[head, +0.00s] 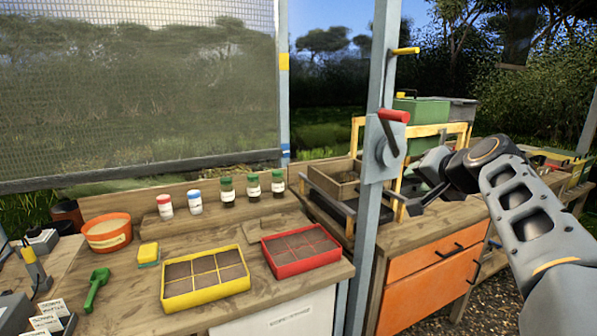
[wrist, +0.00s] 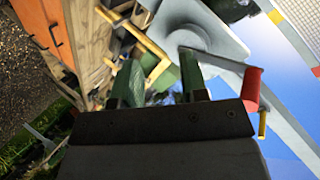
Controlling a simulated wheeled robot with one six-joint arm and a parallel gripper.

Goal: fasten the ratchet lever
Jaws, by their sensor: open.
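The ratchet lever has a red grip (head: 394,116) on a short grey arm. It is mounted on a grey plate (head: 377,168) fixed to the upright post, and its grip points up and to the right. In the wrist view the red grip (wrist: 252,90) is right of the fingers, and the grey plate (wrist: 205,30) is beyond them. My gripper (head: 420,183) is right of the post, lower than the red grip and apart from it. Its two fingers (wrist: 160,78) are open with nothing between them.
A yellow peg (head: 405,51) sticks out of the post above the lever. A mesh screen (head: 140,90) hangs at left. A yellow tray (head: 205,294) and red tray (head: 318,266) lie on the bench. An orange-drawer cabinet (head: 410,300) stands behind the post.

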